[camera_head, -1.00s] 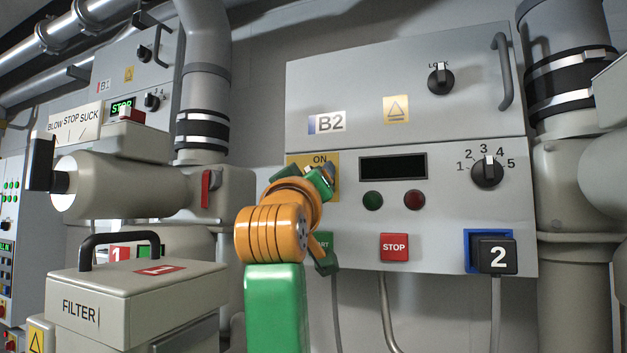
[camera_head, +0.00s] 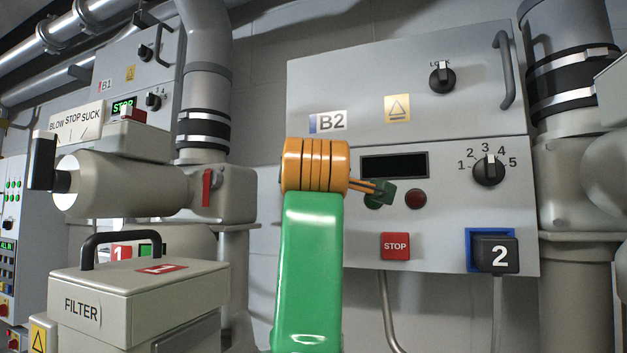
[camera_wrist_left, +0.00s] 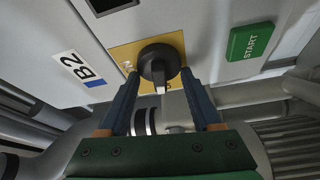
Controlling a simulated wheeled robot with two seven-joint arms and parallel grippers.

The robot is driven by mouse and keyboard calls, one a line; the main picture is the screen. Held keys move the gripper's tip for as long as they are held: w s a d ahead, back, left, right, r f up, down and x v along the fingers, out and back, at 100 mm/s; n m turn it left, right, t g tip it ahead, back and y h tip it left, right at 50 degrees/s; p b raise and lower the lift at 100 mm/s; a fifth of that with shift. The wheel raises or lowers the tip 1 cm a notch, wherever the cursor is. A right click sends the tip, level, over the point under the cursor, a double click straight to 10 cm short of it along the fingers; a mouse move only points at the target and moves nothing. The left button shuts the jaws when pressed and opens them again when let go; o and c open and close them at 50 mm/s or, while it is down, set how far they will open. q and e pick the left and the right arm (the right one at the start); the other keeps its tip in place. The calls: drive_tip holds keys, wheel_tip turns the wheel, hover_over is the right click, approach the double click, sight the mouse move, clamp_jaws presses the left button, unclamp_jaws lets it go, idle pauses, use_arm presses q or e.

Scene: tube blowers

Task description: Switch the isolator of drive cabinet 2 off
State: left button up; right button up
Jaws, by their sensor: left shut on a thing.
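The isolator, a round black knob (camera_wrist_left: 160,66) on a yellow plate (camera_wrist_left: 122,54), shows in the left wrist view. My left gripper (camera_wrist_left: 160,92) is shut on it, with one blue-grey finger on each side. The knob's pale mark points to the bottom of that view, beside partly hidden lettering; another letter shows left of the knob. In the head view, cabinet B2 (camera_head: 368,75) has a dark display (camera_head: 394,166). There my left wrist (camera_head: 315,166) hides the isolator and its plate. My right gripper is not in view.
The red STOP button (camera_head: 395,246), the numbered selector (camera_head: 488,171) and the black plug marked 2 (camera_head: 496,253) are right of my arm. A green START button (camera_wrist_left: 250,41) shows in the wrist view. The FILTER box (camera_head: 138,290) stands at left.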

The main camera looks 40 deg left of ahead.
use_arm(q)
drive_tip(key=shift+f+n+g, duration=0.1)
drive_tip(key=shift+n+g, duration=0.2)
drive_tip(key=shift+n, duration=0.5)
drive_tip(key=shift+h, duration=0.3)
drive_tip(key=o, duration=1.3)
drive_tip(key=shift+s, duration=0.2)
drive_tip(key=b+v, duration=0.2)
drive_tip(key=v, duration=0.4)
drive_tip(key=shift+s+d+b, duration=0.2)
drive_tip(key=shift+s+b, duration=0.1)
